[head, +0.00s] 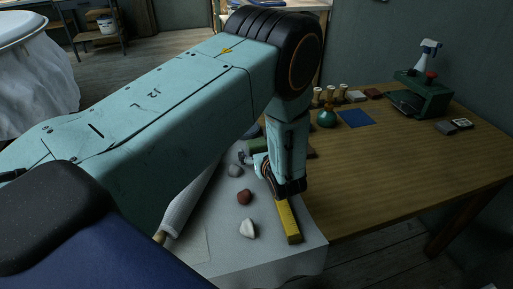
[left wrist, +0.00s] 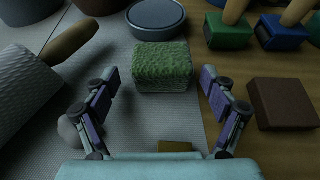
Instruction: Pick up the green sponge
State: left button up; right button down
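In the left wrist view the green sponge (left wrist: 161,68) is a rough, textured green block on the pale cloth near the cloth's right edge. My left gripper (left wrist: 159,83) is open, with one finger to the left of the sponge and one to the right. Gaps show on both sides, so the fingers do not touch it. In the head view my left gripper (head: 262,160) reaches down over the cloth-covered end of the table. My right gripper is in neither view.
A grey round lidded tin (left wrist: 156,18) stands just beyond the sponge. Green (left wrist: 228,30) and blue (left wrist: 281,33) handled blocks and a brown block (left wrist: 282,104) lie to the right. A rolling pin (left wrist: 28,97) lies left. A yellow bar (head: 288,221) and stones lie on the cloth (head: 270,262).

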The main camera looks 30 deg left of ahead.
pick_arm(q)
jog(key=shift+d+r, duration=0.1)
jog(key=shift+d, duration=0.1)
jog(key=c, duration=0.3)
jog(key=shift+a, duration=0.1)
jog(key=c, duration=0.4)
jog(key=shift+c, duration=1.1)
